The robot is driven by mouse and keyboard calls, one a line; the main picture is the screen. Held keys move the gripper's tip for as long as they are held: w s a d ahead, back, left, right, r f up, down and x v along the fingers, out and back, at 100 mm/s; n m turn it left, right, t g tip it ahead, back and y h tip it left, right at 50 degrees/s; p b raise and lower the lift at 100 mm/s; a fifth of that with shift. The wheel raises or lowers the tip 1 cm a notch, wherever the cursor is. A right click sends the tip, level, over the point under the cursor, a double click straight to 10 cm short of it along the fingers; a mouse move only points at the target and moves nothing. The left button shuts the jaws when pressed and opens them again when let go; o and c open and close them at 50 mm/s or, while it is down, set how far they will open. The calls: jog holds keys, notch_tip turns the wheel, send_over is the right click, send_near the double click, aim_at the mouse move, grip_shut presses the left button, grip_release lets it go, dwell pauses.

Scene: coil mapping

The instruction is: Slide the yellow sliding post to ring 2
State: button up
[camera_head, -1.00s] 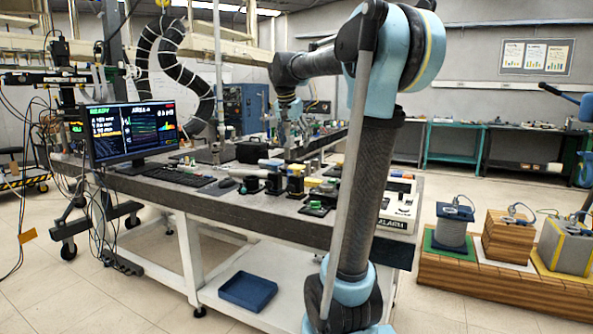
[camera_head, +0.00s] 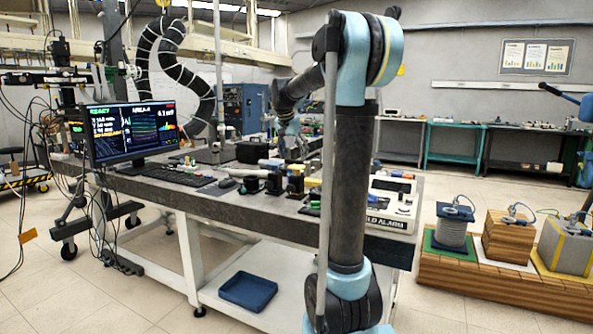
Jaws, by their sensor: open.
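My arm rises in front of the bench and reaches back over it. My gripper (camera_head: 295,153) is small, dark and low over the rear part of the bench top, partly lost among the equipment. It looks open, and I see nothing held in it. I cannot make out the yellow sliding post or ring 2 for certain. A small yellow piece (camera_head: 313,183) lies behind the black parts on the bench, partly hidden by my arm. I cannot tell whether it belongs to the post.
The bench (camera_head: 240,205) carries a monitor (camera_head: 130,130), keyboard (camera_head: 180,174), short black cylinders (camera_head: 274,184) and a white alarm box (camera_head: 391,205). A blue tray (camera_head: 248,290) sits on its lower shelf.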

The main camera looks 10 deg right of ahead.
aim_at(296, 166)
jog(key=x, duration=0.7)
jog(key=shift+w+d+f, duration=0.1)
jog(key=shift+f, duration=0.15)
